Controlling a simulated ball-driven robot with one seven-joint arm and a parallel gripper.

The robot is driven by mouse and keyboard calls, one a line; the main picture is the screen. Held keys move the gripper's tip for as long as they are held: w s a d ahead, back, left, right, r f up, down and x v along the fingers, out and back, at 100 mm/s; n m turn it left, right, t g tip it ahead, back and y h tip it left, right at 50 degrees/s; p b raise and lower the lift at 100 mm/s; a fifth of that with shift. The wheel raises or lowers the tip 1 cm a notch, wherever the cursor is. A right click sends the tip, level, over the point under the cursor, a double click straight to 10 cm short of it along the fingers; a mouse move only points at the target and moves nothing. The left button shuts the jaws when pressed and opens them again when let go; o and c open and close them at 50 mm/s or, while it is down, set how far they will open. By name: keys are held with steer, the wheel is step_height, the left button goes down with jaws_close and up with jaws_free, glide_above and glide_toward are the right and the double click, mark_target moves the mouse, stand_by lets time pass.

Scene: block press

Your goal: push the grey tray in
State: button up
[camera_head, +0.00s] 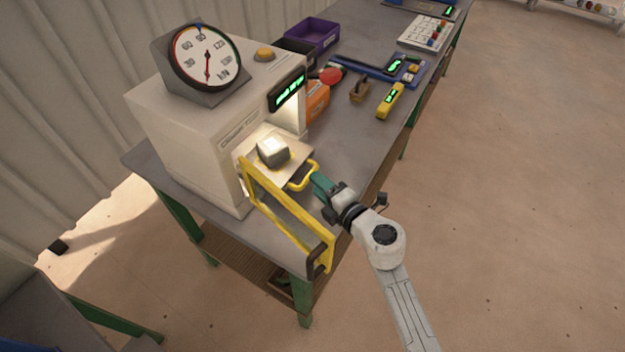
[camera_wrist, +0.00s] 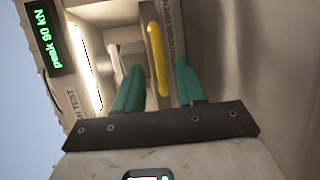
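The grey tray (camera_head: 298,153) sticks out of the front opening of the white press (camera_head: 190,145), with a pale grey block (camera_head: 273,151) on it. The tray's front carries a yellow handle (camera_head: 303,179). My gripper (camera_head: 317,182), with teal fingers, is at that handle. In the wrist view the yellow handle (camera_wrist: 157,58) shows between the fingers of my gripper (camera_wrist: 158,75), with gaps on both sides. The gripper looks open and holds nothing.
The press's yellow-framed door (camera_head: 285,219) stands open at the left of the tray. A round gauge (camera_head: 206,56) sits on the press. An orange box (camera_head: 317,101), a yellow device (camera_head: 390,101) and a purple bin (camera_head: 312,35) stand farther back on the bench.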

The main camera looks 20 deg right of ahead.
steer(key=shift+b+x, duration=0.3)
steer(key=shift+x, duration=1.5)
steer(key=shift+c, duration=0.3)
jaws_close()
